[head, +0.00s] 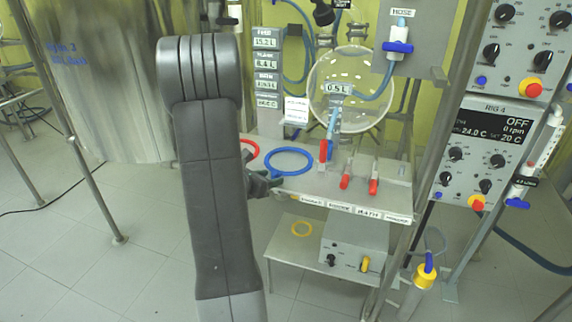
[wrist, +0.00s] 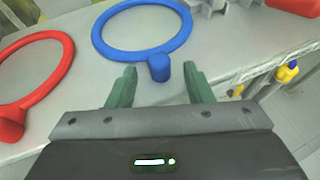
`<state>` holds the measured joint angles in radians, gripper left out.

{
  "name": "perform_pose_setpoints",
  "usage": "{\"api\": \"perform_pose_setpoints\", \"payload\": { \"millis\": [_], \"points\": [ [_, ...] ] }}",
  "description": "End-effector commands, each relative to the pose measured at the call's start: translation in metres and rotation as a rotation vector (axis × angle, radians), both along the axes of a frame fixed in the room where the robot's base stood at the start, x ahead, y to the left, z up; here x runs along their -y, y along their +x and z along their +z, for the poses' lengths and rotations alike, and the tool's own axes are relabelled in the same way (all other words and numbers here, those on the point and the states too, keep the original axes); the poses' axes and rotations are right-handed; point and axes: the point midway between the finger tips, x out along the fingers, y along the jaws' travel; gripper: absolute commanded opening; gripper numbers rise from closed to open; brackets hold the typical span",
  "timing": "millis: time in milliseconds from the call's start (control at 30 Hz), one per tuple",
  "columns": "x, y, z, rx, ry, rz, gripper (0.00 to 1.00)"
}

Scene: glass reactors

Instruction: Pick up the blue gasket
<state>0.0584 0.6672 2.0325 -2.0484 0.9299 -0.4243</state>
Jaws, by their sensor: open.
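The blue gasket (head: 290,150) is a ring lying flat on the upper metal shelf (head: 300,185). In the wrist view the blue gasket (wrist: 104,44) lies just beyond my fingertips, with its short round tab between and slightly ahead of them. My gripper (wrist: 161,78) is open and empty, its two green fingers apart on either side of the tab's line. In the head view my gripper (head: 272,180) is at the shelf's left edge, close to the blue gasket's near left side and partly hidden by my arm.
A red gasket (wrist: 70,62) lies left of the blue one. Red-handled valves (head: 345,178) stand to the right on the shelf, with a round glass vessel (head: 350,85) behind.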

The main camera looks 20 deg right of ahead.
Motion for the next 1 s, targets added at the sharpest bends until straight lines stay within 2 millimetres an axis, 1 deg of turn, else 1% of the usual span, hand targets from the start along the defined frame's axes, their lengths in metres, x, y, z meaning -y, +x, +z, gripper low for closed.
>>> {"api": "perform_pose_setpoints", "payload": {
  "millis": [33,100,333,467,500,567,600,867,1000],
  "points": [
    [0.0044,0.0021,-0.0019,0.000,0.000,-0.003,0.47],
    [0.0066,0.0042,-0.0029,0.001,0.000,-0.001,0.47],
    [0.0065,0.0048,-0.0032,0.001,-0.001,0.000,0.47],
    [0.0065,0.0047,-0.0031,0.001,0.001,0.000,0.21],
    [0.0065,0.0047,-0.0031,0.001,0.001,0.000,0.13],
    [0.0065,0.0047,-0.0031,0.001,0.001,0.000,0.01],
    [0.0065,0.0047,-0.0031,0.001,0.001,0.000,0.00],
    [0.0064,0.0047,-0.0020,0.001,0.000,0.000,0.00],
    [0.0065,0.0048,0.0049,0.003,0.000,-0.001,0.00]
  ]
}}
